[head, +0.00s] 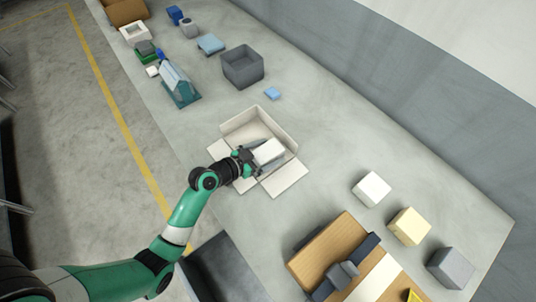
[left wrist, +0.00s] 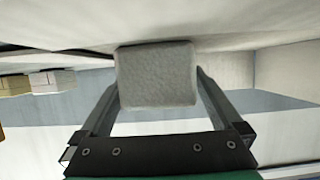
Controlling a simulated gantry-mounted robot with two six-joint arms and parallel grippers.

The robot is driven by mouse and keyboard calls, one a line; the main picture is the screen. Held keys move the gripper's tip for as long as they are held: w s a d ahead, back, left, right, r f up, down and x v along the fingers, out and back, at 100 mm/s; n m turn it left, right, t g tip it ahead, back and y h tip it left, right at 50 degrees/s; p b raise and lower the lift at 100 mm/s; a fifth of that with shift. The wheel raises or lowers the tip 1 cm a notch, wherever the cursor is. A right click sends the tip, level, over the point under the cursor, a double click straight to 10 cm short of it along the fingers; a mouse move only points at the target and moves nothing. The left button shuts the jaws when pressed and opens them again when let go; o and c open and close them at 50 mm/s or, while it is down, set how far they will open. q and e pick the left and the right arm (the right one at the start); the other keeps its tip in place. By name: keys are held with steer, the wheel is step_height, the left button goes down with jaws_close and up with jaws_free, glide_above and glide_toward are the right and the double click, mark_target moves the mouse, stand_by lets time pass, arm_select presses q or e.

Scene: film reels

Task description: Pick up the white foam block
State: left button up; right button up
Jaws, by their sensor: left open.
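A white block (head: 268,151) with a rough, foam-like face is at the open white carton (head: 240,127) in the middle of the table. My left gripper (head: 259,156) reaches over the carton's near side. Its jaws are open, with the block between the two fingers. In the left wrist view the block (left wrist: 157,76) fills most of the gap between the fingers, with a narrow gap on the right. I cannot tell whether it touches the left finger or rests on the carton floor. Another white block (head: 371,188) stands on the table to the right. My right gripper is out of view.
The carton's flaps (head: 285,178) are spread open. A yellow block (head: 408,226), a grey block (head: 450,267) and a brown box (head: 335,252) lie to the right. A grey bin (head: 243,67) and several small items stand farther back.

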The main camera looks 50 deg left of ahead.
mark_target(268, 151)
arm_select(q)
steer(key=c, duration=1.2)
steer(key=shift+c, duration=0.2)
step_height(268, 151, up, 4)
steer(key=shift+p, duration=1.1)
steer(key=s+r+p, duration=0.1)
steer(key=s+d+r, duration=0.1)
steer(key=r, duration=0.1)
steer(key=s+r+p, duration=0.1)
steer(key=shift+s+d+r+p, duration=0.25)
steer(key=shift+d+r+p, duration=0.05)
steer(key=shift+d+p, duration=0.1)
steer(key=s+d+r+p, duration=0.2)
steer(key=s+d+r, duration=0.2)
steer(key=s, duration=0.5)
steer(key=shift+d+r, duration=0.2)
steer(key=shift+r, duration=0.05)
